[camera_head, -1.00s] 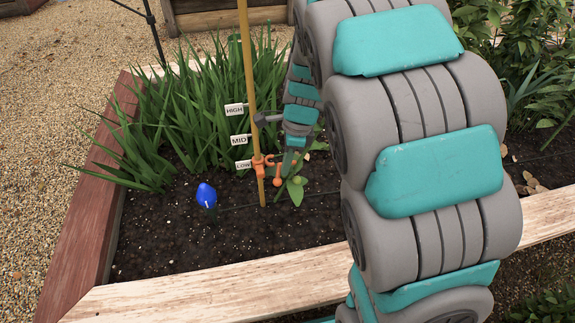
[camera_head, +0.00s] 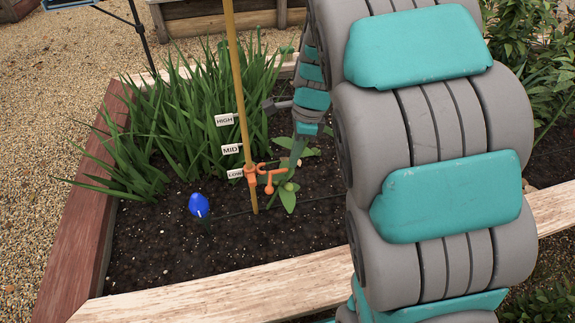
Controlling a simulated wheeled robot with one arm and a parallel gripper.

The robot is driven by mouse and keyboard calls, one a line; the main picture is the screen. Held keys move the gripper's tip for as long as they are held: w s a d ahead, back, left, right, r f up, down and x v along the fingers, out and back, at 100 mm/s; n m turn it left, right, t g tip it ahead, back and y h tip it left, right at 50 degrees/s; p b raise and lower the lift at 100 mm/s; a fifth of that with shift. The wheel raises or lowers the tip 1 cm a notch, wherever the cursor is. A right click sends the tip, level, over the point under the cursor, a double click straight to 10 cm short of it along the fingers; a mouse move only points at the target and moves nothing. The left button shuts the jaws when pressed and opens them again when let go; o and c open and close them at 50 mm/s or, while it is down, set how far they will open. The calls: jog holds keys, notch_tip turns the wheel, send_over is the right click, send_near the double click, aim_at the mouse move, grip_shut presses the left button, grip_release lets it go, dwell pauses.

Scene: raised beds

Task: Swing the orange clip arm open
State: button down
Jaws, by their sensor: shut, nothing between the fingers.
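The orange clip (camera_head: 251,174) sits around a tan bamboo stake, at the LOW label. Its orange arm (camera_head: 270,178) sticks out to the right of the stake, with a rounded knob at its lower end. My gripper (camera_head: 296,151) is shut and empty. It points down behind and to the right of the clip arm, above a small leafy plant (camera_head: 288,195). It seems apart from the clip arm; its exact depth is hard to judge.
The stake (camera_head: 240,90) carries HIGH, MID and LOW labels (camera_head: 231,149). A blue bulb-shaped object (camera_head: 199,205) stands in the soil at left. Tall green leaves (camera_head: 170,110) fill the back. A wooden bed rim (camera_head: 220,285) runs across the front. My arm blocks the right side.

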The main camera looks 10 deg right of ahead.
notch_tip(320, 180, up, 6)
jog(key=d, duration=0.1)
jog(key=shift+s, duration=0.15)
dwell(0.4)
jog(key=s+f+n+g+h, duration=0.1)
jog(key=s+f+n, duration=0.1)
jog(key=s+n, duration=0.8)
jog(key=s+f+n+g+h, duration=0.1)
jog(key=s+f+n, duration=0.2)
jog(key=s+n, duration=0.7)
jog(key=s, duration=0.8)
jog(key=shift+a, duration=0.25)
